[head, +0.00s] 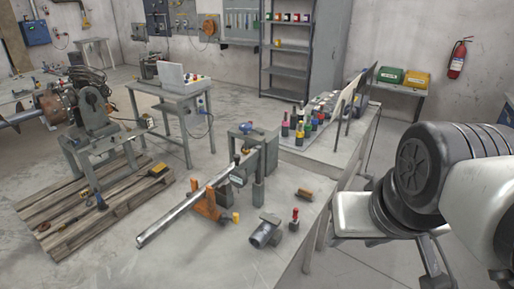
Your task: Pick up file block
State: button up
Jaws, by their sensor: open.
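A small brown block (304,194) lies on the grey workbench (268,270), right of the long metal bar. It may be the file block, but it is too small for me to be certain. My gripper (437,268) hangs at the lower right, beyond the bench's right edge and well apart from the block. Its fingers are open and partly cut off by the frame's bottom; nothing shows between them.
A metal bar (186,203) lies across an orange support (208,206). A grey cylindrical part (264,234) and a red-topped tool (294,219) stand near the block. Colourful bottles (299,128) stand farther back. Floor shows right of the bench.

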aim_at(303, 193)
jog(key=u, duration=0.95)
jog(key=z, duration=1.05)
jog(key=i+l+u, duration=0.25)
jog(key=i+l, duration=0.3)
jog(key=i+l+u, duration=0.25)
jog(key=i+l, duration=0.25)
jog(key=l, duration=0.2)
jog(key=i+l+u, duration=0.15)
jog(key=l, duration=0.25)
jog(key=i+l+u, duration=0.15)
jog(key=i+l, duration=0.15)
jog(key=i+l+u, duration=0.1)
jog(key=l, duration=0.4)
jog(key=i+l+u, duration=0.15)
jog(key=l, duration=0.3)
jog(key=i, duration=0.1)
